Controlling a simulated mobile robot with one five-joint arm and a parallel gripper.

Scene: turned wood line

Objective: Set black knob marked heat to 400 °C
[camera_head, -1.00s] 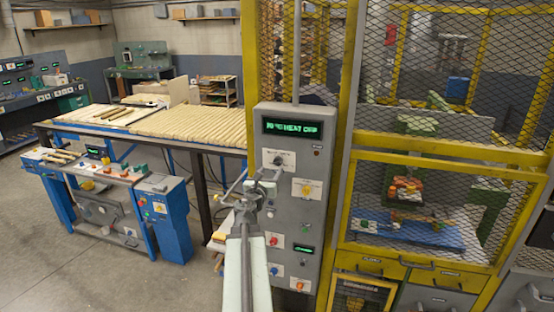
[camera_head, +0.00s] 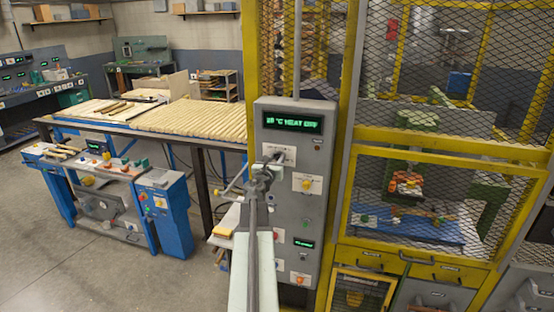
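The grey control panel (camera_head: 321,200) stands in the middle with a green-lit display (camera_head: 293,123) at its top. The display text is small and seems to read a °C value and "HEAT OFF"; I cannot read the number surely. A black knob (camera_head: 280,155) on a white label plate sits below the display; its lettering is too small to read. My gripper (camera_head: 260,174) is in front of the panel's left edge, just below and left of this knob in the picture. It overlaps part of the label area. I cannot tell whether it touches the knob or how its fingers stand.
A yellow knob (camera_head: 307,185) sits lower right on the panel, with other controls and a small display (camera_head: 304,244) below. A yellow mesh cage (camera_head: 440,155) stands right. A table of wooden rods (camera_head: 190,121) and a blue machine (camera_head: 165,215) are left.

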